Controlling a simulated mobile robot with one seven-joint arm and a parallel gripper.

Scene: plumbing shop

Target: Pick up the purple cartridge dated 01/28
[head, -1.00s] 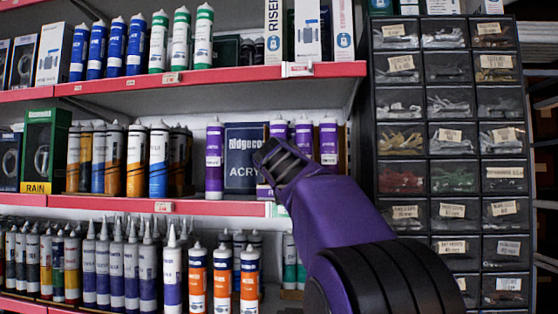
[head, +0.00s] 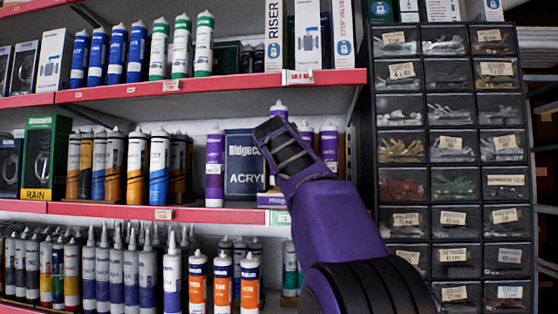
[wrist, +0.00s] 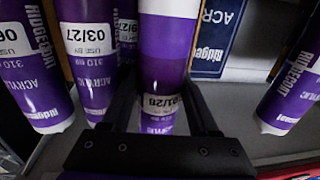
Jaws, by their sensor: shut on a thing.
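The purple cartridge dated 01/28 (wrist: 168,50) is between my gripper's fingers in the wrist view, where it appears upside down with its date label by the fingers. My gripper (wrist: 163,102) is shut on it. In the head view my gripper (head: 268,130) covers much of the cartridge; its pale-tipped top (head: 278,108) shows above the fingers, higher than the neighbouring cartridges. A purple cartridge dated 03/27 (wrist: 90,60) stands beside it, with another (wrist: 30,75) whose date is cut off. One more, partly hidden, stands behind.
A lone purple cartridge (head: 214,165) and a dark blue Ridgecoat acrylic box (head: 243,165) stand left of my gripper. Purple cartridges (head: 328,145) stand close on the right. The red-edged shelf above (head: 220,83) limits height. A drawer cabinet (head: 450,150) stands at the right.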

